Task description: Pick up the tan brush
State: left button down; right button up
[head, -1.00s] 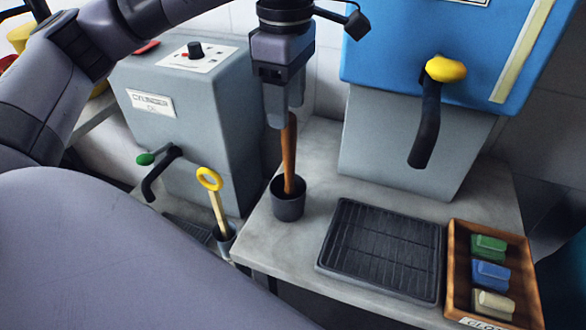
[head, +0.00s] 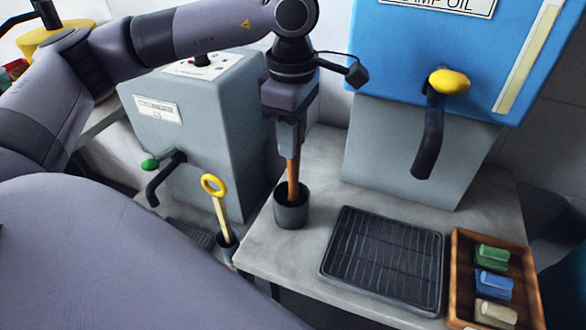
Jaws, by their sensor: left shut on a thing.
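The tan brush (head: 293,178) stands nearly upright in a dark grey cup (head: 291,211) on the pale counter. Only its brown handle shows; its lower end is hidden inside the cup. My left gripper (head: 289,148) comes down from above and is shut on the upper part of the handle. The handle's top is hidden between the fingers. My right gripper is not in view.
A black ribbed drip tray (head: 383,258) and a wooden tray (head: 457,262) with green, blue and cream blocks lie to the right. The blue lamp oil dispenser (head: 400,60) stands behind. A yellow-ringed handle (head: 219,207) stands in another cup at left, by a grey cabinet (head: 235,140).

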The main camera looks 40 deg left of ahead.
pick_arm(q)
notch_tip(320, 180, up, 10)
jog(key=shift+f, duration=0.2)
notch_tip(320, 180, up, 10)
jog(key=p, duration=0.3)
jog(key=shift+r, duration=0.25)
dwell(0.3)
